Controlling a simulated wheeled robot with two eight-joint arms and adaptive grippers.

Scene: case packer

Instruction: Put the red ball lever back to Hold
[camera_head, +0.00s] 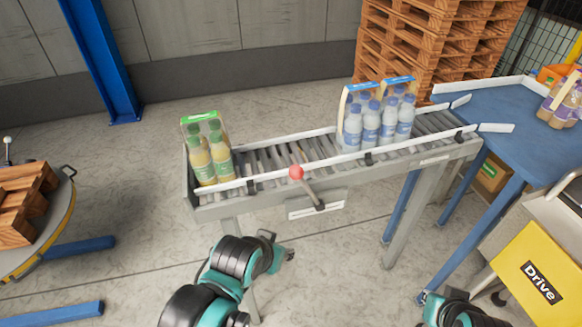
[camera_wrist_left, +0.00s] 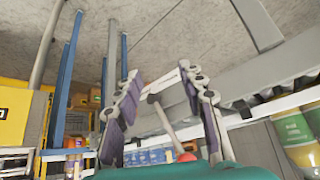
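The red ball (camera_head: 296,172) tops a grey lever on the front side of the roller conveyor (camera_head: 222,208). The lever leans up and left from its pivot above a white label plate (camera_head: 318,205), whose text I cannot read. My left gripper (camera_head: 286,255) is below and left of the lever, apart from it in the head view. In the left wrist view its fingers (camera_wrist_left: 160,74) are spread and empty. The lever rod and part of the red ball (camera_wrist_left: 186,157) show beyond and between them. Part of my right arm shows at bottom right; its fingers are not clear.
Yellow bottles (camera_head: 208,158) stand at the conveyor's left end, and blue-capped bottle packs (camera_head: 378,120) stand farther right. A blue table (camera_head: 490,112) adjoins the right end. A yellow Drive cabinet (camera_head: 535,285) stands at lower right.

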